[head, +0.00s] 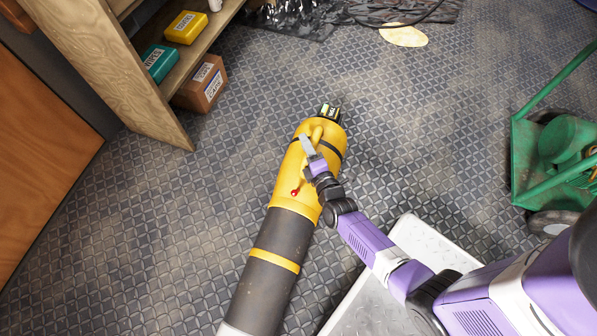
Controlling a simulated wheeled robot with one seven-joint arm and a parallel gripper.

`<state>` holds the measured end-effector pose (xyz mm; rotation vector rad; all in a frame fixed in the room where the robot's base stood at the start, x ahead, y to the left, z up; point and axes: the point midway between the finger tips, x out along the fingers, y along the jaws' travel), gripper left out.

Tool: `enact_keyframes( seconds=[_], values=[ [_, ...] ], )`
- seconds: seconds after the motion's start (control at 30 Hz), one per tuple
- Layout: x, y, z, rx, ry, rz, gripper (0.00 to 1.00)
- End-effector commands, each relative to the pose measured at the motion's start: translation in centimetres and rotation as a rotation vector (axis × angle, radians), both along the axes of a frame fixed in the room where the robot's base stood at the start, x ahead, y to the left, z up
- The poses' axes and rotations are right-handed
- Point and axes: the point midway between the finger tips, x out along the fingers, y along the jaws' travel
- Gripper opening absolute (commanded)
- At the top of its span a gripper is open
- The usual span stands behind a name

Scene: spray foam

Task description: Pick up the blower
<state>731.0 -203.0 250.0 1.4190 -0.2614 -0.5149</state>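The blower (287,232) lies on the patterned metal floor in the head view. It has a yellow body with a handle and red trigger, and a long dark tube with a yellow band that runs toward the bottom edge. Its tube end is at the bottom of the picture, and its battery end points up. My gripper (308,148) is over the yellow body, at the handle. Its fingers look close to the handle. I cannot tell whether they are around it, or open or shut, as the view is small and partly blocked by my wrist.
A wooden shelf (150,100) with yellow and teal boxes stands at upper left, a cardboard box (202,84) beside it. A green cart (522,160) is at right. A grey diamond-plate platform (420,240) lies under my arm. Black sheeting (292,18) lies at the top. Floor left of the blower is clear.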

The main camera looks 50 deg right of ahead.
Motion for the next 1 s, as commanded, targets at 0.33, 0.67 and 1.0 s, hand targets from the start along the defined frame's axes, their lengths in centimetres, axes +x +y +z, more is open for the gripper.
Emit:
enact_keyframes(
  seconds=[0.33,0.67,1.0],
  values=[
    [0.01,0.05,-0.02,0.001,0.0,0.001,0.0],
    [0.04,0.11,-0.04,0.002,0.001,0.002,0.0],
    [0.06,0.16,-0.05,0.002,0.001,0.003,0.0]
  ],
)
